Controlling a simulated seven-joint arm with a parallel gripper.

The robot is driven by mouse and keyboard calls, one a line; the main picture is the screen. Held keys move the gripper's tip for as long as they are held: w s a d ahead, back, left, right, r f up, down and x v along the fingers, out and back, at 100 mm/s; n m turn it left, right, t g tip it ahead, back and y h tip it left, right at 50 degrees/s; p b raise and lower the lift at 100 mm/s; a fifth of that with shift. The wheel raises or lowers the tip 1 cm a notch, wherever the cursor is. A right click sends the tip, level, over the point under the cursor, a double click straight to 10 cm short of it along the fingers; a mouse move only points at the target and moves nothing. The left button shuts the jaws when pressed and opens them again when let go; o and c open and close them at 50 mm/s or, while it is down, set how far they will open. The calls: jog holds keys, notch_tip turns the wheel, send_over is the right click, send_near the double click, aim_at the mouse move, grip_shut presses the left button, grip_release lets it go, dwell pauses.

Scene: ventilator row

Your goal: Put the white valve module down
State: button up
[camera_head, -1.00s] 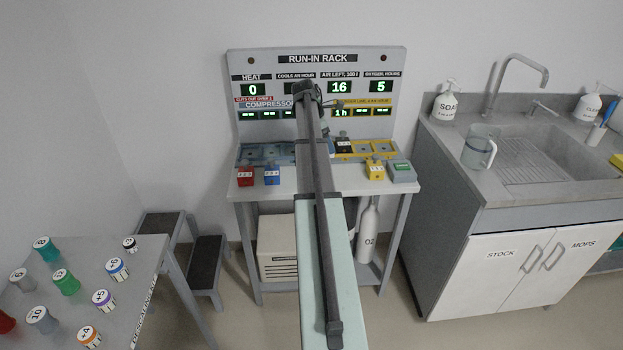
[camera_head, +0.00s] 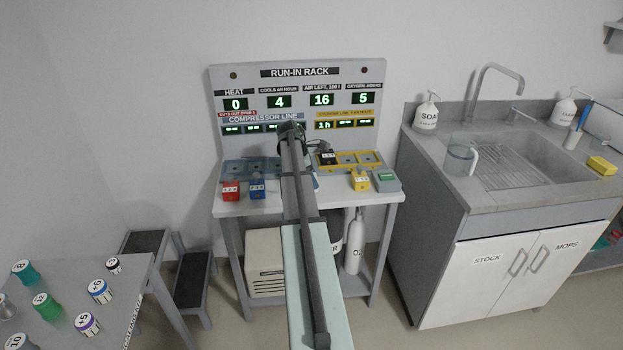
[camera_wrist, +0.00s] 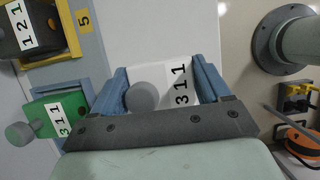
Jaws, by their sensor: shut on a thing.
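The white valve module, marked 311 with a round grey knob, is in the wrist view (camera_wrist: 181,84). My gripper (camera_wrist: 158,84) is shut on it, with one blue finger on each side. A pale surface lies beyond the module; I cannot tell whether the two touch. In the head view my arm hides the module and most of the gripper, in front of the run-in rack (camera_head: 297,96).
A green module (camera_wrist: 62,117) is close left of my gripper, and a black module (camera_wrist: 32,30) sits farther left. On the bench, red (camera_head: 231,191), blue (camera_head: 258,189) and yellow (camera_head: 361,180) modules stand along the front. A sink (camera_head: 520,160) is at right.

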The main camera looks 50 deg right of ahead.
jog(key=shift+f, duration=0.35)
jog(key=shift+f, duration=0.1)
jog(key=o, duration=1.3)
jog(key=shift+c, duration=0.2)
jog(key=v, duration=1.2)
